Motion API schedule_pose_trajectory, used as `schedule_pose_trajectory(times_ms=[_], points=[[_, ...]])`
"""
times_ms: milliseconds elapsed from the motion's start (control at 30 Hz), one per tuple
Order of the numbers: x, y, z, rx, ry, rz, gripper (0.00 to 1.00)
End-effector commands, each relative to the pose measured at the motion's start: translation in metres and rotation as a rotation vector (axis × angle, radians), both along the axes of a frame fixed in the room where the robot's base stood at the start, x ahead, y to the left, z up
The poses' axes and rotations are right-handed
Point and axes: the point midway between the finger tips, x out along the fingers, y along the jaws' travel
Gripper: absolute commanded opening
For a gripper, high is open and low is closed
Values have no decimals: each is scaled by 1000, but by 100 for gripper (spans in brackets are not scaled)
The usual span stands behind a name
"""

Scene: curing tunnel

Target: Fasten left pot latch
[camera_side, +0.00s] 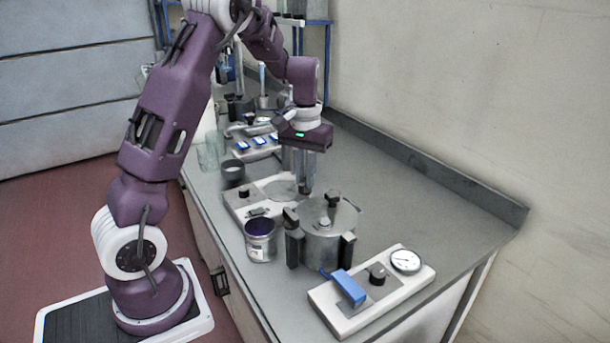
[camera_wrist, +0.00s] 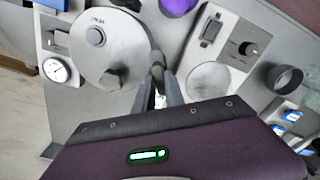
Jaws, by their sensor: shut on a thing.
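The metal pot (camera_side: 324,243) stands upright on the bench with black handles on its side. Its round lid (camera_wrist: 121,38) shows from above in the wrist view, with a knob near the rim. My gripper (camera_side: 304,191) points down at the pot's far-left edge in the side view. In the wrist view its fingers (camera_wrist: 158,82) are close together at the rim, shut on a small dark part, which looks like the left pot latch (camera_wrist: 157,60). The fingers hide most of that part, so whether it is fastened cannot be told.
A purple-topped jar (camera_side: 260,241) stands left of the pot. A white unit with a round plate (camera_side: 282,190) lies behind it. In front is a white unit with a blue lever (camera_side: 348,287) and a gauge (camera_side: 405,261). The bench right of the pot is clear.

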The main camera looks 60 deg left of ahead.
Motion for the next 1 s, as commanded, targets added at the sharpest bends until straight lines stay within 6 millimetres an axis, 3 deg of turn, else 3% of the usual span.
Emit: schedule_pose_trajectory(times_ms=[600, 1000], points=[[1, 0, 1, 0, -3, 581, 0], [1, 0, 1, 0, -3, 875, 0]])
